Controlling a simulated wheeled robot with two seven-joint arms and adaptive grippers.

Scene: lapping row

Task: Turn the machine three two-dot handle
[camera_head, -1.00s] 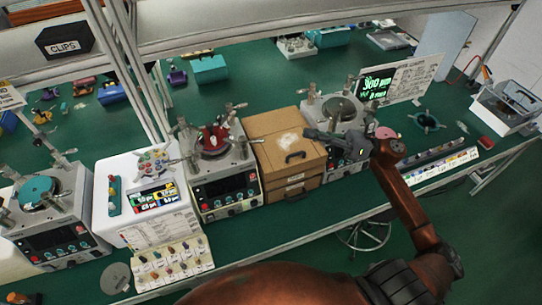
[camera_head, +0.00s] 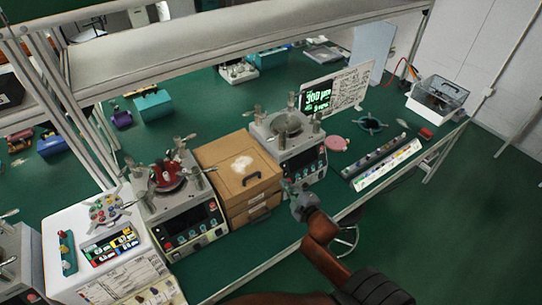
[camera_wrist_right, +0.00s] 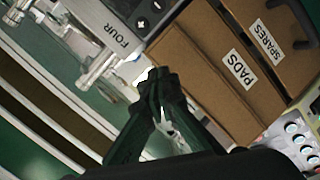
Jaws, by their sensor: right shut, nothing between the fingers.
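The machine left of the wooden drawer box, likely machine three (camera_head: 205,213), is a grey lapping unit with a red piece (camera_head: 168,176) on top and several lever handles around it. One handle (camera_head: 209,171) points right. Dot marks are too small to read, so I cannot tell which handle has two dots. My right gripper (camera_head: 290,187) is shut and empty, in front of the bench between the drawer box and machine four (camera_head: 303,160). The wrist view shows its closed fingers (camera_wrist_right: 155,80) near the label FOUR. My left gripper is not in view.
The drawer box (camera_head: 238,165), labelled PADS and SPARES in the wrist view, stands between the two machines. A white control unit (camera_head: 65,225) with coloured knobs is left of machine three. A pink disc (camera_head: 337,143) and a long strip rack (camera_head: 385,160) lie right of machine four.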

